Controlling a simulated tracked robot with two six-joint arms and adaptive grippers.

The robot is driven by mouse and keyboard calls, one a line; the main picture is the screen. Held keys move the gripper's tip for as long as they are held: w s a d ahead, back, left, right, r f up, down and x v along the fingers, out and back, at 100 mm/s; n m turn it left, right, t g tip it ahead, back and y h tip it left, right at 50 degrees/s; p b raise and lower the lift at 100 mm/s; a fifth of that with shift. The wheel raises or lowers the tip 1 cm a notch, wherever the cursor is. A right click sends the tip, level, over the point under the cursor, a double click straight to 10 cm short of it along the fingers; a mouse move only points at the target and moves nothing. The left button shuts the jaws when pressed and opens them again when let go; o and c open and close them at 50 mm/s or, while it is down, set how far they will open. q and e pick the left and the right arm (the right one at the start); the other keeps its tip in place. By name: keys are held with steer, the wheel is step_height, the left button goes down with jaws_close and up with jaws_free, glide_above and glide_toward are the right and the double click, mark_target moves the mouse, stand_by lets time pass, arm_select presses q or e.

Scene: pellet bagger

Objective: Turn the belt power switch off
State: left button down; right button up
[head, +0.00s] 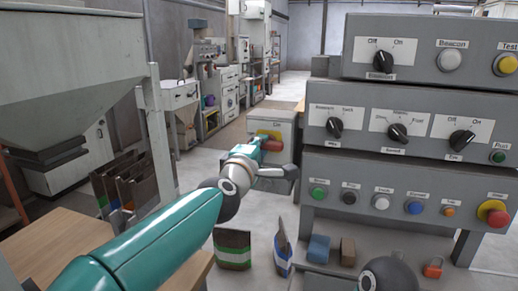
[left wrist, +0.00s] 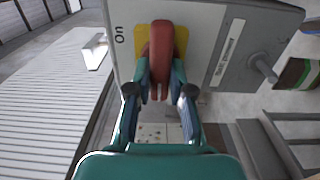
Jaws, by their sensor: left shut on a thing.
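The belt power switch has a red rotary handle (left wrist: 162,45) on a yellow plate (left wrist: 184,42), set on a grey box (left wrist: 232,45). An "On" mark stands beside the plate in the left wrist view; no "Off" mark can be seen. A second label on the box is too blurred to read. In the head view the red handle (head: 271,145) lies about level on the box (head: 283,126). My left gripper (head: 262,144) is at the box, its two fingers (left wrist: 162,84) shut on the handle from both sides. My right gripper does not show.
A grey control console (head: 420,90) with knobs and buttons stands at the right. A hopper (head: 65,70) and a wooden table (head: 60,240) are at the left. Bags (head: 233,250) and a red padlock (head: 433,267) show low down.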

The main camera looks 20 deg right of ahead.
arm_select(q)
steer(key=shift+w+a+r, duration=0.1)
steer(key=shift+a, duration=0.1)
steer(key=c, duration=1.3)
jaws_free()
steer(key=shift+o, duration=1.3)
steer(key=shift+w, duration=0.1)
steer(key=shift+d+f, duration=0.1)
steer(key=shift+f, duration=0.1)
steer(key=v, duration=1.2)
steer(key=shift+f, duration=0.1)
